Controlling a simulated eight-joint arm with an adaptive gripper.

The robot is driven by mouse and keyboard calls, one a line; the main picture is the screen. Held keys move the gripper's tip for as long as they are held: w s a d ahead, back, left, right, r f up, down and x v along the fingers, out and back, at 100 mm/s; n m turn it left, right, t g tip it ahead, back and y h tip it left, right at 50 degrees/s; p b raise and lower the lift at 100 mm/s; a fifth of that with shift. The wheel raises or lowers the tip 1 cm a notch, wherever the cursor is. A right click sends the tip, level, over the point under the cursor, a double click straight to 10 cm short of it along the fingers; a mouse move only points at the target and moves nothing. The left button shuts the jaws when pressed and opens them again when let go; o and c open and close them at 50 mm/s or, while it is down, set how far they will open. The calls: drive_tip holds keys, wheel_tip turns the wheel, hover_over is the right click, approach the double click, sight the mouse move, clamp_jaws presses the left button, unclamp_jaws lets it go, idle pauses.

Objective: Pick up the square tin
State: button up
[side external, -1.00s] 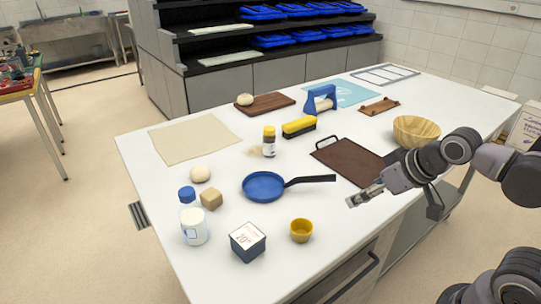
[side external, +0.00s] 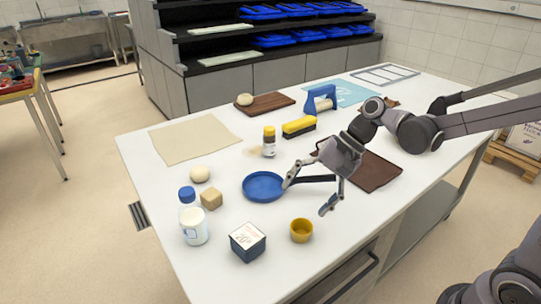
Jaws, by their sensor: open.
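The square tin (side external: 248,242) is a dark blue-grey box with a white printed label on top. It sits upright at the near edge of the white table, left of a small yellow cup. My gripper (side external: 307,197) is open and empty, with its two fingers spread wide. It hangs above the table around the handle of the blue pan, up and to the right of the tin and apart from it. I cannot tell how high the fingertips are above the table.
The yellow cup (side external: 301,230) stands close right of the tin. The blue pan (side external: 264,186) lies behind it. A white bottle with a blue cap (side external: 193,222) and a beige cube (side external: 211,199) stand to the left.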

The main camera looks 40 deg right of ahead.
drive_tip(key=w+a+f+m+g+y, duration=0.2)
drive_tip(key=w+m+y, duration=0.1)
drive_tip(key=w+a+f+m+g+y, duration=0.1)
drive_tip(key=m+y, duration=0.1)
drive_tip(key=shift+w+a+f, duration=0.25)
drive_tip(key=shift+a, duration=0.15)
drive_tip(key=shift+a+f+m+g+y, duration=0.1)
drive_tip(key=shift+f+m+g+y, duration=0.4)
drive_tip(key=shift+f+g+y, duration=0.15)
approach(237, 253)
drive_tip(key=shift+x, duration=3.35)
drive_tip(key=shift+s+r, duration=0.1)
drive_tip(key=c, duration=1.4)
